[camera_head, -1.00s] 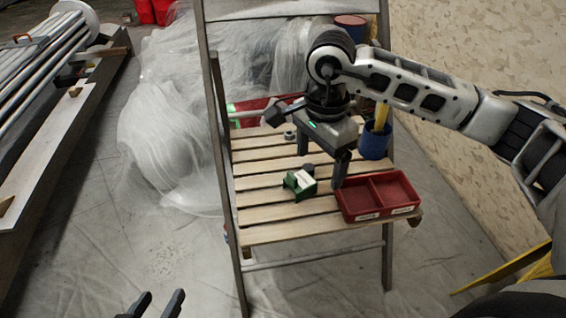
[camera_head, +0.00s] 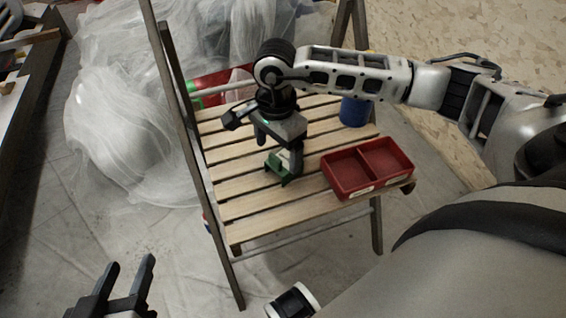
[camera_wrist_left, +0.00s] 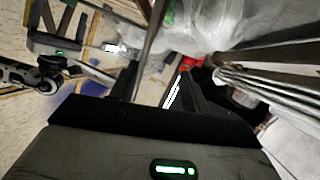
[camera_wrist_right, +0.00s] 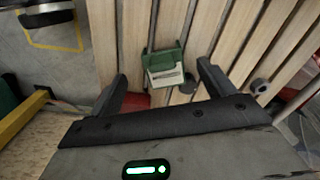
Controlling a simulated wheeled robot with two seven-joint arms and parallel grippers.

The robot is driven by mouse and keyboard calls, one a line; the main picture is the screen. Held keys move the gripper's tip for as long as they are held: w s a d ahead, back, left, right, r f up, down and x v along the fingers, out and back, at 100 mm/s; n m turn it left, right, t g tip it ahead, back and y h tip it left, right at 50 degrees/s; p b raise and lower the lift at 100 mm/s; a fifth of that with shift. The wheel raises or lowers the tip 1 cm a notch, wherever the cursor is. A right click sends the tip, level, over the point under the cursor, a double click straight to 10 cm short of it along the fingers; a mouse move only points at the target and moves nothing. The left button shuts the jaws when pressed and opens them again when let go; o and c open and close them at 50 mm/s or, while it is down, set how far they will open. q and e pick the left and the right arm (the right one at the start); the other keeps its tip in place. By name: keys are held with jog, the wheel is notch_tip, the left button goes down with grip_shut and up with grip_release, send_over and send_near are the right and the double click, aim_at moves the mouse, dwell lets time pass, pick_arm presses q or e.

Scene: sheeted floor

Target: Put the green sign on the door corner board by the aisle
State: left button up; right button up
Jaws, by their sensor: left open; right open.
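A small green object with a white label face (camera_head: 283,171), apparently the green sign, rests on a slatted wooden platform (camera_head: 246,211). It also shows in the right wrist view (camera_wrist_right: 163,62), upright between the finger lines and just ahead of the fingertips. My right gripper (camera_head: 280,152) is open above it, one finger on each side in the picture; I cannot tell whether they touch it. My left gripper (camera_head: 130,264) is open and empty over the floor at the lower left. I cannot make out a door corner board in any view.
A red two-compartment tray (camera_head: 351,187) stands just right of the green object. A blue cup (camera_head: 354,111) is behind it. Dark frame legs (camera_head: 182,125) rise at the platform's left side. Translucent sheeting (camera_head: 110,110) covers the floor at left. The front left slats are clear.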

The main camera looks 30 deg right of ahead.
aim_at(276, 157)
notch_tip(276, 157, down, 5)
jog(key=shift+w+a+f+b, duration=0.1)
jog(key=shift+b, duration=0.8)
jog(key=shift+c, duration=0.3)
jog(key=c, duration=1.1)
pick_arm(q)
jog(key=shift+w+d+r+t+h, duration=0.1)
jog(key=shift+d+r+t+h, duration=0.1)
jog(key=shift+r, duration=0.1)
jog(key=shift+w+d+r+t+h, duration=0.1)
jog(key=shift+r+t, duration=0.1)
jog(key=shift+r, duration=0.1)
pick_arm(e)
jog(key=shift+c, duration=0.2)
